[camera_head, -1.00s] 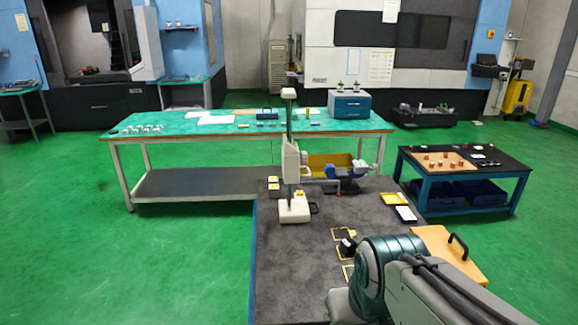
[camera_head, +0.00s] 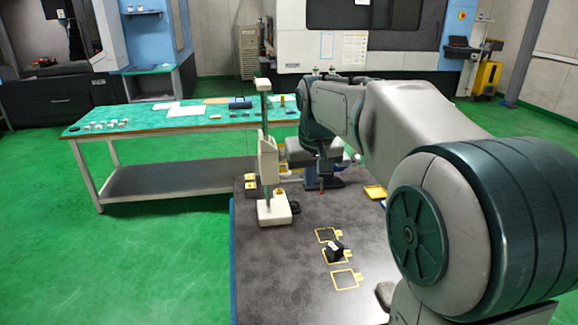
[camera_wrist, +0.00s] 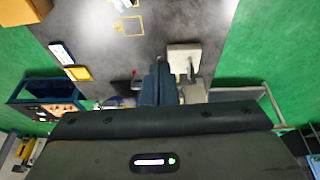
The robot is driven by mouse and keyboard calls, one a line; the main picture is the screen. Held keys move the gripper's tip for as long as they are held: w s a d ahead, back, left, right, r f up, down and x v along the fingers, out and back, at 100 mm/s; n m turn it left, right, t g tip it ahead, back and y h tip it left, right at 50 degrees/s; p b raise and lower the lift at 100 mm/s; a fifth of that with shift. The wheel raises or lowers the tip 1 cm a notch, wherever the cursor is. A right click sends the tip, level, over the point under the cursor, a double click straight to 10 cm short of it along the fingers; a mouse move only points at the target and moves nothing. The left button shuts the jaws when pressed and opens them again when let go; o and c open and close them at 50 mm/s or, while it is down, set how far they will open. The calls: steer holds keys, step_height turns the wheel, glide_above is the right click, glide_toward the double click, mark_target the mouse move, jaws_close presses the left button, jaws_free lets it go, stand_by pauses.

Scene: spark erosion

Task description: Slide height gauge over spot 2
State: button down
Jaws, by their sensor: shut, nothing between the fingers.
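The height gauge has a cream base (camera_head: 274,212) and a tall upright column (camera_head: 266,150). It stands on the dark grey table top; its base also shows in the wrist view (camera_wrist: 184,56). Yellow outlined spots lie to its right and nearer me: a far one (camera_head: 327,235), a middle one partly covered by a black block (camera_head: 335,248), and a near one (camera_head: 347,279). Their numbers are too small to read. My gripper (camera_wrist: 157,66) is shut and empty, beside the gauge base in the wrist view; touching or apart, I cannot tell.
A yellow tray (camera_head: 374,192) lies to the right, partly behind my arm. A long green-topped bench (camera_head: 190,122) stands behind. The table top (camera_head: 275,275) is bare in front of the gauge.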

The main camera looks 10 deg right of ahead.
steer(key=w+d+f, duration=0.2)
steer(key=w, duration=1.5)
steer(key=p+x, duration=0.1)
steer(key=x, duration=0.8)
steer(key=shift+w+f, duration=0.15)
steer(key=shift+w, duration=0.05)
steer(key=shift+a, duration=0.1)
